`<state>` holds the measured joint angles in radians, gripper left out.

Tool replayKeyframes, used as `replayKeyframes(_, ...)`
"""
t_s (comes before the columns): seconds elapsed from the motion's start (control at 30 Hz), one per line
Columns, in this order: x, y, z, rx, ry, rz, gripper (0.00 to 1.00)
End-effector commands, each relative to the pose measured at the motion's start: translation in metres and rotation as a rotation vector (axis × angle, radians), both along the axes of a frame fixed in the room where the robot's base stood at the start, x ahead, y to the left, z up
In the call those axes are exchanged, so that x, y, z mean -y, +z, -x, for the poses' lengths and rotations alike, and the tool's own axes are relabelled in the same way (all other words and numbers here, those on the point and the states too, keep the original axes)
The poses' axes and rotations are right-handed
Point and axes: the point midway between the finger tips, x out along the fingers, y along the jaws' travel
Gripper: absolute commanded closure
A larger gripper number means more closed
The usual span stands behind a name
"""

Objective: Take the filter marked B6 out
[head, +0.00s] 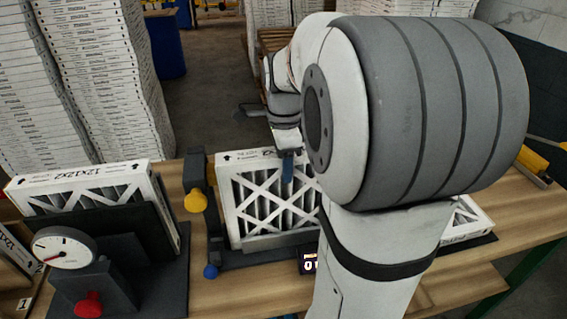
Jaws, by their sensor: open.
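A white-framed filter (240,213) with dark pleats and a white lattice stands upright in a dark fixture (215,222) in the middle of the bench. My arm hides its right part. Its top edge carries small print that I cannot read, and no B6 mark is legible on any filter. My gripper (287,166) points down at this filter's top edge, with a blue finger overlapping its front face in the picture. The gripper is open; I cannot tell whether it touches the filter.
A filter marked 12x12x2 (95,180) leans in a dark holder at left, behind a round gauge (64,248) and red knob (88,303). A yellow knob (195,201), blue knob (211,271) and small display (308,263) edge the middle fixture. Stacked white boxes (105,80) stand behind.

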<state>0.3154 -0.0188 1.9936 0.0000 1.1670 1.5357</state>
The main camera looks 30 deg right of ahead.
Motion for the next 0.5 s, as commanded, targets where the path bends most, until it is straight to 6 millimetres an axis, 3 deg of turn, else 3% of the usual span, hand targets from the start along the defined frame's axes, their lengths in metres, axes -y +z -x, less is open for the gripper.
replayKeyframes(0.5,0.000,0.034,0.000,0.001,0.001,0.000,0.52)
